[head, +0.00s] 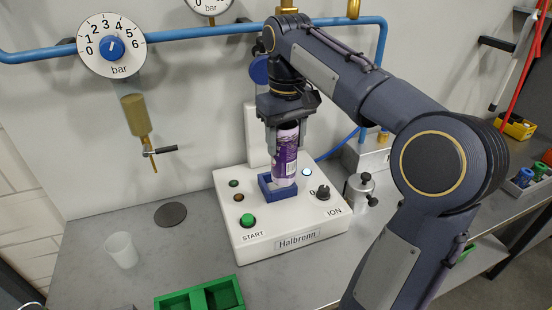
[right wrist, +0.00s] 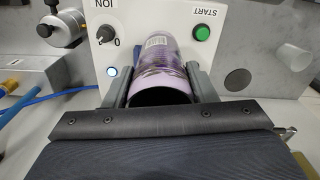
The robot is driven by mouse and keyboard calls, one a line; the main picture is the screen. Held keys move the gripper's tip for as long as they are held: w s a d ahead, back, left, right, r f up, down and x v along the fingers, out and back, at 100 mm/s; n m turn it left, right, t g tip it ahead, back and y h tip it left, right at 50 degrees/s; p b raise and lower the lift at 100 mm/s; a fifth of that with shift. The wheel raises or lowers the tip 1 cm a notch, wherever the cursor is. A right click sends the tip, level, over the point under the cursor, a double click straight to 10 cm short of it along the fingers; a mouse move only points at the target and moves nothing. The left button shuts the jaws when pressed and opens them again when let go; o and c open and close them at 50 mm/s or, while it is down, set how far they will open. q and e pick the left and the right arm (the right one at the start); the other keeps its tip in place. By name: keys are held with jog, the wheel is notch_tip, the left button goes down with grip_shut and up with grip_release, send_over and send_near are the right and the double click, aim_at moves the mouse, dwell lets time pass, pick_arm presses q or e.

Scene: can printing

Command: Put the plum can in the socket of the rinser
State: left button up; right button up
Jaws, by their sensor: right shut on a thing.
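The plum can (head: 285,157) stands upright in the head view, its lower end at the blue socket (head: 266,190) on the white rinser (head: 240,228). Whether it rests on the socket's floor is hidden. My right gripper (head: 286,135) comes down from above and is shut on the upper part of the can. In the right wrist view the can (right wrist: 160,62) lies between the two fingers (right wrist: 160,88), and only a bit of the blue socket shows beside it. My left gripper is in neither view.
The rinser carries a green START button (head: 247,221), a black knob (head: 322,193) and a lit white lamp (head: 306,172). A clear cup (head: 121,250), a dark disc (head: 170,214) and a green tray (head: 200,297) are on the grey bench. A blue pipe (head: 215,32) runs along the wall.

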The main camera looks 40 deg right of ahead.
jog(key=w+d+f+p, duration=0.1)
jog(key=w+d+f, duration=0.3)
jog(key=w+f, duration=0.3)
notch_tip(320, 180, down, 4)
jog(key=shift+w+r, duration=0.2)
jog(key=shift+w, duration=0.1)
jog(key=shift+f, duration=0.2)
jog(key=o, duration=0.9)
jog(key=shift+o, duration=0.2)
jog(key=shift+r, duration=0.1)
